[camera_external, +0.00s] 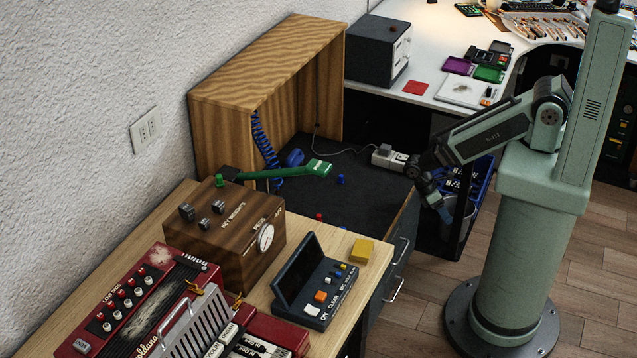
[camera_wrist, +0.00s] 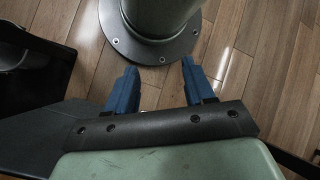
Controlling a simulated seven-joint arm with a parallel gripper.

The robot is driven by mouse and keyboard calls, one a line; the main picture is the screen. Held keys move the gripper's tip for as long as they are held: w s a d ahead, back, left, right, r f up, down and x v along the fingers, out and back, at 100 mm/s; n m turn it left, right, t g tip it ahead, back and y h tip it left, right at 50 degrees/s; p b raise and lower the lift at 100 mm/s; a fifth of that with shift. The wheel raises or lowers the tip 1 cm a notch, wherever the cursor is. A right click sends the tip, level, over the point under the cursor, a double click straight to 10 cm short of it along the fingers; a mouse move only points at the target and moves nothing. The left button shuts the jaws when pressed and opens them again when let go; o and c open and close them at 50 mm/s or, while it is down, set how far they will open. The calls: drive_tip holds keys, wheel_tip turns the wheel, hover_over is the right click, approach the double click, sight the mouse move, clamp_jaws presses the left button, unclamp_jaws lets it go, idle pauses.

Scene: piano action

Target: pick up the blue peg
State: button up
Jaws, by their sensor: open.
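A small blue peg (camera_external: 340,179) stands on the dark desk surface (camera_external: 375,200) in the external view, to the right of a green-handled tool. Another small blue bit (camera_external: 342,228) shows near the front edge of that surface, partly hidden, and I cannot tell what it is. My gripper (camera_external: 444,214) points downward to the right of the desk, well apart from the peg. In the wrist view its two blue fingers (camera_wrist: 158,68) are spread apart with nothing between them.
A green tool (camera_external: 285,172) lies between the wooden box (camera_external: 225,235) and the peg. A small red peg (camera_external: 319,217) is nearby. A wooden hutch (camera_external: 265,80) rises behind. A white power strip (camera_external: 388,158) sits near the right edge. The dark surface around the blue peg is mostly clear.

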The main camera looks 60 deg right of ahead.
drive_tip(key=w+a+r+n+t, duration=0.1)
drive_tip(key=w+r+n, duration=0.2)
drive_tip(key=w, duration=0.4)
drive_tip(key=w+a+r+n+t, duration=0.1)
drive_tip(key=w+r+n, duration=0.2)
drive_tip(key=w, duration=0.5)
drive_tip(key=w+a+r+n+t, duration=0.1)
drive_tip(key=w+a+r+n, duration=0.1)
drive_tip(key=w+r, duration=0.3)
drive_tip(key=shift+w+r+n+t, duration=0.1)
drive_tip(key=shift+w+n+t, duration=0.5)
drive_tip(key=shift+w, duration=1.1)
drive_tip(key=w+d+r+n+t, duration=0.1)
drive_tip(key=w+r+n+t, duration=0.1)
drive_tip(key=w+r, duration=0.35)
drive_tip(key=w+d+r+n+t, duration=0.1)
drive_tip(key=w+r, duration=0.1)
drive_tip(key=w, duration=0.6)
hover_over(341, 176)
drive_tip(key=f, duration=0.8)
drive_tip(key=shift+d+f, duration=0.2)
drive_tip(key=shift+a+f, duration=0.15)
drive_tip(key=shift+f, duration=1.15)
drive_tip(key=shift+a+f, duration=0.1)
drive_tip(key=shift+f, duration=1.15)
drive_tip(key=shift+c, duration=0.2)
